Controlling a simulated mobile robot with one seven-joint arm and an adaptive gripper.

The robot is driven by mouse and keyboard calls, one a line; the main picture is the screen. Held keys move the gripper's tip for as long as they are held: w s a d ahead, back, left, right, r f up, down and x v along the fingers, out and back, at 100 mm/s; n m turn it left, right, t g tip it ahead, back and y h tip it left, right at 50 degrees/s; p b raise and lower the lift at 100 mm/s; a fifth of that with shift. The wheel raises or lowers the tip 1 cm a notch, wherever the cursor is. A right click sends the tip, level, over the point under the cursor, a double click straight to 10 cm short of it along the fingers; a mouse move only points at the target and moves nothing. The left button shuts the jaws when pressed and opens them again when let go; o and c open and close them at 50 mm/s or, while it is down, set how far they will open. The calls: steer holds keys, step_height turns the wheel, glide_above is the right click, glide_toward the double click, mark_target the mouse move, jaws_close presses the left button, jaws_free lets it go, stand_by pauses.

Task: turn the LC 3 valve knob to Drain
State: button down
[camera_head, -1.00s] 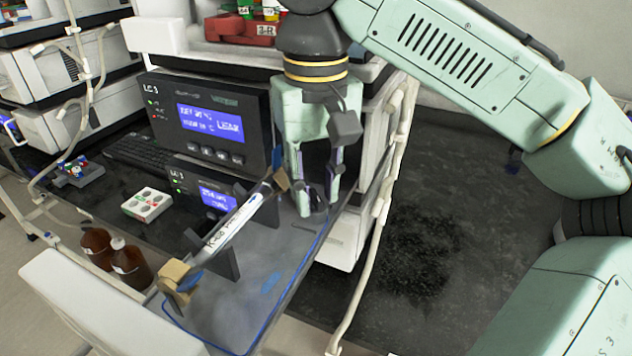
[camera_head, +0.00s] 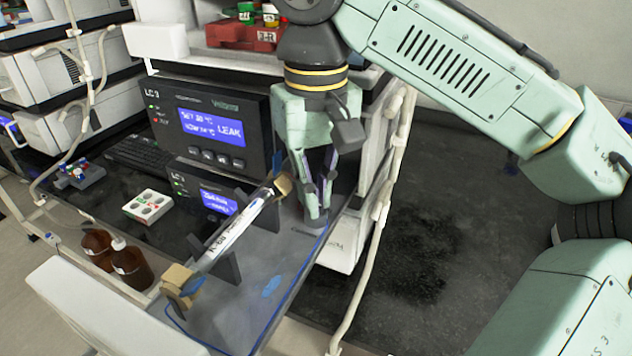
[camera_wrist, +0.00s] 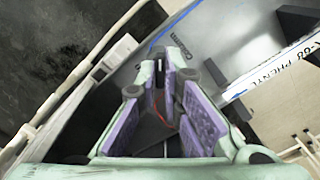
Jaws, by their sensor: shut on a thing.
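The LC 3 module (camera_head: 218,128) stands on the bench with a blue screen reading LEAK; its label is at its upper left. My gripper (camera_head: 318,212) points down at the front right of the module, over the grey tray's right side. Its fingers are close together on a small dark knob (camera_head: 316,224), mostly hidden by them. In the wrist view my gripper (camera_wrist: 170,72) shows purple finger pads converging at the tips. The knob's pointer and its position marks cannot be read.
A white column (camera_head: 238,230) labelled K-68 lies slanted in holders just left of my gripper. The grey tray (camera_head: 235,318) has a blue-edged rim. Brown bottles (camera_head: 130,262) stand at left. A pale tube runs down the right side (camera_head: 372,240).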

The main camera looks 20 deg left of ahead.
steer(key=n+p, duration=0.1)
steer(key=p, duration=0.1)
steer(key=n+p, duration=0.2)
steer(key=shift+r, duration=0.35)
steer(key=n+p, duration=0.2)
steer(key=n, duration=0.1)
steer(key=shift+f+n, duration=0.25)
steer(key=shift+n, duration=0.05)
steer(key=n, duration=0.4)
steer(key=shift+f+n, duration=0.1)
steer(key=shift+n, duration=2.5)
steer(key=c, duration=1.7)
jaws_free()
step_height(320, 180, up, 12)
steer(key=shift+r, duration=0.1)
